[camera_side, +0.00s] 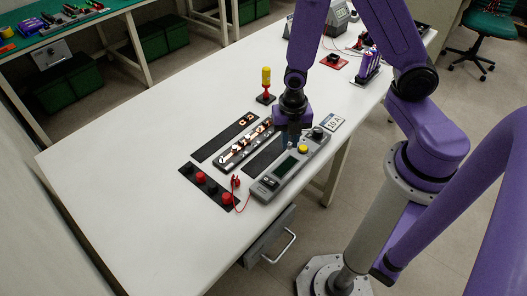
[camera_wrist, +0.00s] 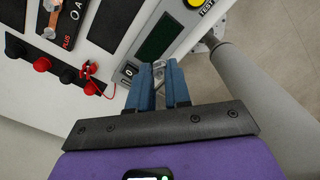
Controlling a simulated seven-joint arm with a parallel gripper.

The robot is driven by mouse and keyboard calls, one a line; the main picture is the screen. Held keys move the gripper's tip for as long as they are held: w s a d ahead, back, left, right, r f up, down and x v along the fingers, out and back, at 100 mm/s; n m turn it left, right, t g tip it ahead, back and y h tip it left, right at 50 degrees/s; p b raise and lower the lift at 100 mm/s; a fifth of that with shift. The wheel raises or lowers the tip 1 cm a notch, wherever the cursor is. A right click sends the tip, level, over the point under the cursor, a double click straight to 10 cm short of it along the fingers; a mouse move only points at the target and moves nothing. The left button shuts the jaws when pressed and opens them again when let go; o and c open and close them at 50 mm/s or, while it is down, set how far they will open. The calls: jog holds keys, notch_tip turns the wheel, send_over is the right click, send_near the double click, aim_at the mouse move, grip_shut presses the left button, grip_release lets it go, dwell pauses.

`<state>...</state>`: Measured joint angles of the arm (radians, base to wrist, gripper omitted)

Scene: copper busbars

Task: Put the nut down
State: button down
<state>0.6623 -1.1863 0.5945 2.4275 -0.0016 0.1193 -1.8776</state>
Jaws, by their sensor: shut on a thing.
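The nut is too small to make out in the side view. The busbar holder (camera_side: 234,158) with copper pieces lies left of my gripper, and part of it shows at the top left of the wrist view (camera_wrist: 66,28).
The grey meter (camera_side: 270,187) has a green screen and yellow button. A black strip (camera_side: 207,187) with red and black knobs lies left, with a red clip and lead. The white table (camera_side: 110,165) is clear at left.

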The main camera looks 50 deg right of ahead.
jog(key=w+f, duration=0.2)
jog(key=w, duration=0.2)
send_over(263, 160)
notch_tip(263, 160, down, 5)
jog(key=shift+s+d+f, duration=0.1)
jog(key=shift+d+f, duration=0.05)
jog(key=shift+f, duration=1.65)
jog(key=shift+f, duration=0.15)
jog(key=c, duration=1.1)
grip_release()
